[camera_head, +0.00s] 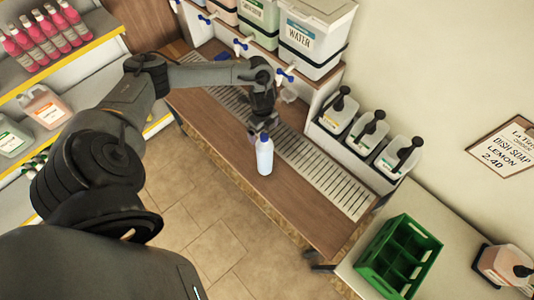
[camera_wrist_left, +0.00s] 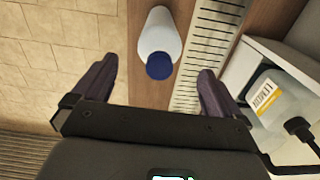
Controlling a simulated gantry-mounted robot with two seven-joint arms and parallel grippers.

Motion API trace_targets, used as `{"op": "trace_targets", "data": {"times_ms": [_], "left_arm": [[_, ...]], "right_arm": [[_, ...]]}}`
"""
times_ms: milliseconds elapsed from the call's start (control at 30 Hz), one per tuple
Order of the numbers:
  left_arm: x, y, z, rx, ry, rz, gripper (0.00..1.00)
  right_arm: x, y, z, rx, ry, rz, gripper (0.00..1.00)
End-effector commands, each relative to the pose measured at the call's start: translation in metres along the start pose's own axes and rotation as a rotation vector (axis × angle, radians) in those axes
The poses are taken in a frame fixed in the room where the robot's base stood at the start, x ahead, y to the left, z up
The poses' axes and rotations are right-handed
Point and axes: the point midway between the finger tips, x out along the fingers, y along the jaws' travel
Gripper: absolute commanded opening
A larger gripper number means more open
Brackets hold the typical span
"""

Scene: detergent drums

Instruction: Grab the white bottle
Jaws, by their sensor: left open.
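The white bottle (camera_head: 265,157) with a blue cap stands upright on the wooden counter (camera_head: 290,200), beside the metal drain grate. My left gripper (camera_head: 265,122) is just behind it in the head view, towards the dispensers. In the left wrist view the white bottle (camera_wrist_left: 158,38) lies ahead, between the lines of the two spread fingers. The left gripper (camera_wrist_left: 157,85) is open and empty; the bottle appears beyond the fingertips. I cannot tell the exact gap. My right gripper is not in view.
Drums with taps, one a WATER drum (camera_head: 312,35), stand on a raised shelf behind the counter. Several pump bottles (camera_head: 368,137) stand at its right. A green crate (camera_head: 402,257) sits on the right-hand table. The counter's front is clear.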

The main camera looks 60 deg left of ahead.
Motion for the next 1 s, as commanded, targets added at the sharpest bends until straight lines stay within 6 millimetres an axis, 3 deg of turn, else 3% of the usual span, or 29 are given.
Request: {"op": "trace_targets", "data": {"times_ms": [367, 700, 1000], "left_arm": [[0.026, 0.001, -0.003, 0.0, 0.001, 0.0, 1.0], [0.066, 0.001, -0.005, 0.001, 0.0, 0.0, 1.0], [0.071, 0.0, -0.005, 0.002, -0.001, -0.002, 1.0]], "right_arm": [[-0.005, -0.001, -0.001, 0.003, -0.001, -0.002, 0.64], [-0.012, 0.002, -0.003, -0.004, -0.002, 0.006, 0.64], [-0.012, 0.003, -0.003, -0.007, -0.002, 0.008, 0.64]]}}
